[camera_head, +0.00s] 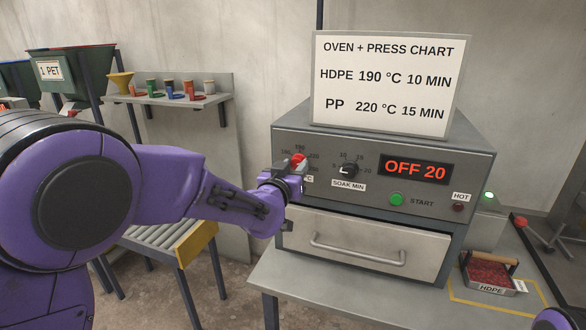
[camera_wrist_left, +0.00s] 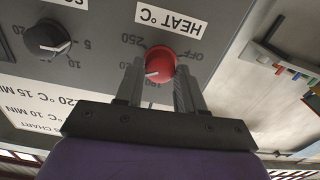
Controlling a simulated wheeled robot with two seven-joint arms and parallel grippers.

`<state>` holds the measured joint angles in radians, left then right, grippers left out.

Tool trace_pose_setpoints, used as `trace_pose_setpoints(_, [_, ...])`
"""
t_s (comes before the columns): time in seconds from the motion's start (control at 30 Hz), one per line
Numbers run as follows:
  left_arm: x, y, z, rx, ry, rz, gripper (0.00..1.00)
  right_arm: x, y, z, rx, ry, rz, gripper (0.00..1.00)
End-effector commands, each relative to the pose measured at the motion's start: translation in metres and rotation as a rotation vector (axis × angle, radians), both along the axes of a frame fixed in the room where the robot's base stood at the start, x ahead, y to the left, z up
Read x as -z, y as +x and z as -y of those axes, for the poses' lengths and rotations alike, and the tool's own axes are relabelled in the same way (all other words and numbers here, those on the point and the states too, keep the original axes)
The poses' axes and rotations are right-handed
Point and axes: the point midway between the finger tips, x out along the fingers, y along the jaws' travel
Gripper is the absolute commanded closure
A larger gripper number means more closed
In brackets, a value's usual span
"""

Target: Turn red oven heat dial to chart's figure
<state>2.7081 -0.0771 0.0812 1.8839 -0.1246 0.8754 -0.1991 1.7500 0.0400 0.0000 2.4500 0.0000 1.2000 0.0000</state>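The red heat dial (camera_head: 298,160) is on the left of the oven's front panel. In the left wrist view the dial (camera_wrist_left: 160,65) appears upside down beneath the "HEAT °C" label, with a white pointer line. My left gripper (camera_wrist_left: 160,73) has one finger on each side of the dial; I cannot tell whether they press on it. In the head view this gripper (camera_head: 291,172) partly covers the dial's scale. The oven display (camera_head: 415,169) reads "OFF 20". The chart (camera_head: 384,82) gives HDPE 190 °C 10 min and PP 220 °C 15 min. My right gripper is out of view.
The black soak dial (camera_head: 348,171) sits right of the red dial, with the green start button (camera_head: 396,199) farther right. A drawer (camera_head: 357,247) with a handle is below. A tray of red material (camera_head: 490,274), labelled HDPE, stands on the bench at right.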

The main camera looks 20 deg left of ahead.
Motion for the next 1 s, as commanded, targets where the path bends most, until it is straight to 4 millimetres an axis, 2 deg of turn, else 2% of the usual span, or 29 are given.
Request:
trace_pose_setpoints(0.03, [0.004, -0.001, 0.001, 0.002, 0.001, -0.008, 0.46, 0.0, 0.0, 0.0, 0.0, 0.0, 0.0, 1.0])
trace_pose_setpoints(0.07, [0.004, -0.001, 0.001, 0.002, 0.001, -0.007, 0.37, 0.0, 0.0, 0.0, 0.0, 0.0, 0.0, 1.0])
trace_pose_setpoints(0.33, [0.001, -0.001, 0.0, 0.0, -0.001, -0.002, 0.37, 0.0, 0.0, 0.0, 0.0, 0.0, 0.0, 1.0])
trace_pose_setpoints(0.43, [0.002, -0.008, 0.0, 0.0, -0.001, -0.002, 0.37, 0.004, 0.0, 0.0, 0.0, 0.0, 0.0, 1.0])
trace_pose_setpoints(0.63, [0.004, -0.053, -0.002, 0.001, -0.001, 0.0, 0.37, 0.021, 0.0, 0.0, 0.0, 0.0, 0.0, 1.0])
trace_pose_setpoints(0.77, [0.0, -0.084, -0.003, 0.0, -0.002, -0.003, 0.37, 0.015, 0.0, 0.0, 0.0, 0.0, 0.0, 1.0])
trace_pose_setpoints(0.8, [-0.006, -0.089, -0.003, 0.001, -0.003, -0.007, 0.37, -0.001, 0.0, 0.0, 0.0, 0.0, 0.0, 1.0])
trace_pose_setpoints(1.0, [-0.001, -0.105, -0.004, 0.0, -0.001, -0.005, 0.37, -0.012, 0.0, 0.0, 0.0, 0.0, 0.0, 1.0])
